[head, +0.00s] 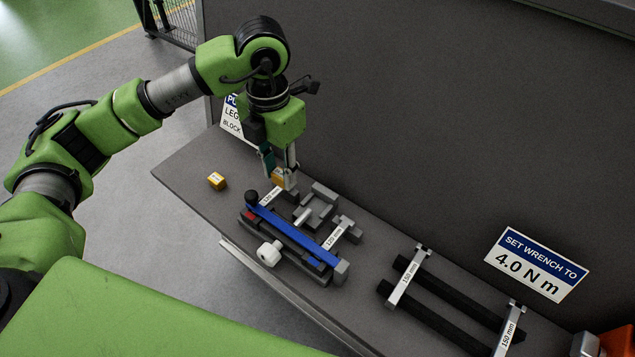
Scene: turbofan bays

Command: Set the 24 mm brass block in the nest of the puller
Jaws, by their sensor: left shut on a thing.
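My left gripper (283,183) points down over the bench, shut on a small brass block (279,177). It holds the block at the back left end of the puller, close above the grey parts there; I cannot tell whether the block touches them. The puller (300,235) has a blue bar, a black knob, a white knob and grey legs with 120 mm labels. A second brass block (217,181) lies on the bench to the left of the puller; its size marking is too small to read. The nest is not clearly distinguishable. My right gripper is not in view.
Two black bars with grey 150 mm cross pieces (408,277) lie on the bench to the right. A sign reading 4.0 N m (537,264) and a partly hidden sign (232,120) stand at the back panel. The bench's left end (180,165) is clear.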

